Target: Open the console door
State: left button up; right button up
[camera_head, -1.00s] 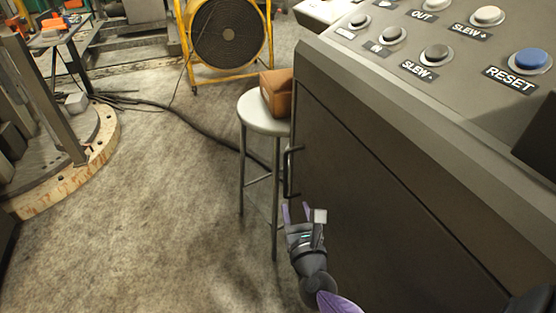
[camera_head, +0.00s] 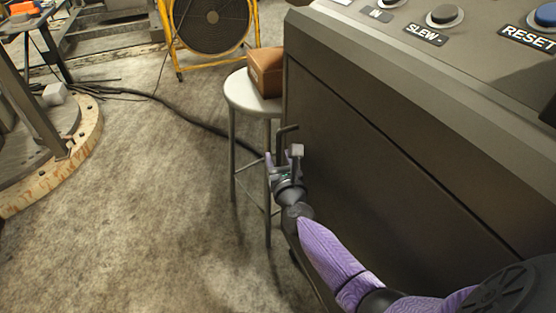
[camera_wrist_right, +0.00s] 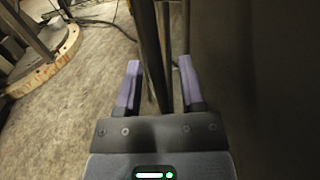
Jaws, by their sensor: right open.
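The console door (camera_head: 370,170) is the dark front panel of the console and looks shut, flush with its frame. Its dark bar handle (camera_head: 284,131) stands out at the door's left edge; its lower part is hidden by my gripper. My right gripper (camera_head: 282,157) is open at the handle's lower part. In the right wrist view the open purple fingers (camera_wrist_right: 160,82) flank a dark upright bar (camera_wrist_right: 151,50), which seems to be the handle, with a gap on each side. Whether a finger touches it I cannot tell. My left gripper is not in view.
A grey stool (camera_head: 240,95) with a brown box (camera_head: 265,72) on it stands close to the left of the handle. A yellow-framed fan (camera_head: 208,22) is behind, and a cable (camera_head: 190,118) runs over the floor. Open floor (camera_head: 130,220) lies to the left.

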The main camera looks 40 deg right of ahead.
grip_shut()
dwell(0.8)
dwell(0.5)
